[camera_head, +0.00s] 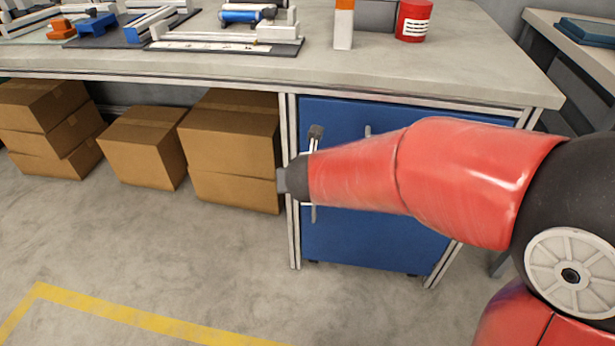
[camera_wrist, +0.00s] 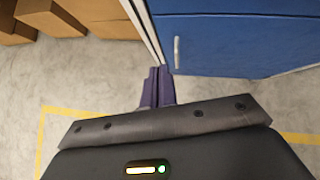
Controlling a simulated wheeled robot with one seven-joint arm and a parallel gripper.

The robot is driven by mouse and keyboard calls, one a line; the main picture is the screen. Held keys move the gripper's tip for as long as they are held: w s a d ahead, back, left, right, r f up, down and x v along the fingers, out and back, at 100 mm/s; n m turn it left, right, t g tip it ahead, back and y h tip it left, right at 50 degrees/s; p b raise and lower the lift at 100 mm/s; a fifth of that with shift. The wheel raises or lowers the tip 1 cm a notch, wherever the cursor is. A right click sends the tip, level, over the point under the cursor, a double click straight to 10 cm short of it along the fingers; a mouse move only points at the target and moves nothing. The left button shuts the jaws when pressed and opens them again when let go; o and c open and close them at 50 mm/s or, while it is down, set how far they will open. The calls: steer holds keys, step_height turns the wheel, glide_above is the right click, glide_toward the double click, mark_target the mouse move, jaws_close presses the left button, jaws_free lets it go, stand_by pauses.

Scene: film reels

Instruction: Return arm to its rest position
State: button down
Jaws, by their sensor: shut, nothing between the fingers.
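My arm shows red in the head view, reaching in from the right in front of the blue cabinet (camera_head: 375,240). The gripper at its end is mostly hidden in that view behind the dark wrist. In the wrist view my gripper (camera_wrist: 157,72) shows two purple fingers close together, shut and empty. It points toward the floor near the cabinet's lower edge. The blue cabinet also shows in the wrist view (camera_wrist: 235,45), with a metal handle just right of the fingertips. I cannot tell the exact gap between fingers and cabinet.
A grey workbench (camera_head: 200,66) stands above the cabinet, bearing several fixtures, a white-and-orange bottle (camera_head: 343,28) and a red can (camera_head: 413,20). Several cardboard boxes (camera_head: 228,140) are stacked under it at left. The floor (camera_head: 150,250) in front is clear, with yellow tape (camera_head: 150,320).

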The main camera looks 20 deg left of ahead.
steer(key=shift+s+d+r, duration=0.1)
steer(key=shift+s+r, duration=0.25)
steer(key=s+d+r+n+y, duration=0.3)
steer(key=d+r+n, duration=0.8)
steer(key=n, duration=0.7)
steer(key=s+d+f+n+g+h, duration=0.1)
steer(key=s+d+f+n+h, duration=0.1)
steer(key=s+d+n, duration=0.5)
steer(key=s+d+f+n+g+h, duration=0.1)
steer(key=s+d+n+h, duration=0.3)
steer(key=d, duration=0.9)
steer(key=s+f+n, duration=0.1)
steer(key=s+n, duration=0.1)
steer(key=s, duration=0.1)
steer(key=shift+s+d+n+g, duration=0.35)
steer(key=shift+d+n+g, duration=0.05)
